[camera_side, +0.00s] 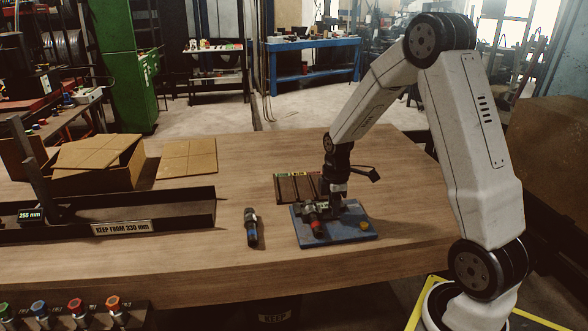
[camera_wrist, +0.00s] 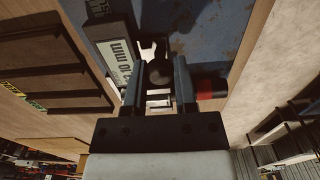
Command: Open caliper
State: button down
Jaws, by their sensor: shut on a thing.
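The caliper (camera_wrist: 117,52) lies on the blue plate (camera_side: 348,236). In the wrist view its grey display shows digits and "mm", turned sideways and hard to read. My gripper (camera_wrist: 160,88) points down over the plate, with its two fingers on either side of a dark round knob (camera_wrist: 160,72) that seems to belong to the caliper. The fingers are shut on it. Pale metal parts show beside and below the knob. In the side view my gripper (camera_side: 335,205) hides most of the caliper. A dark fitting with a red band (camera_side: 316,224) lies just left of my gripper; its red end shows in the wrist view (camera_wrist: 210,88).
A blue-banded hose piece (camera_side: 251,228) lies left of the plate. A dark slotted tray (camera_side: 297,187) is behind it. A long dark trough (camera_side: 185,211) labelled "KEEP FROM 330 mm" and cardboard boxes (camera_side: 100,156) stand left. A yellow knob (camera_side: 364,225) sits on the plate's right.

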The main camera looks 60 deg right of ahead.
jog(key=shift+s+d, duration=0.45)
jog(key=shift+d, duration=0.1)
dwell(0.4)
grip_release()
jog(key=shift+r, duration=0.1)
notch_tip(320, 180, up, 9)
dwell(1.8)
jog(key=shift+a, duration=0.1)
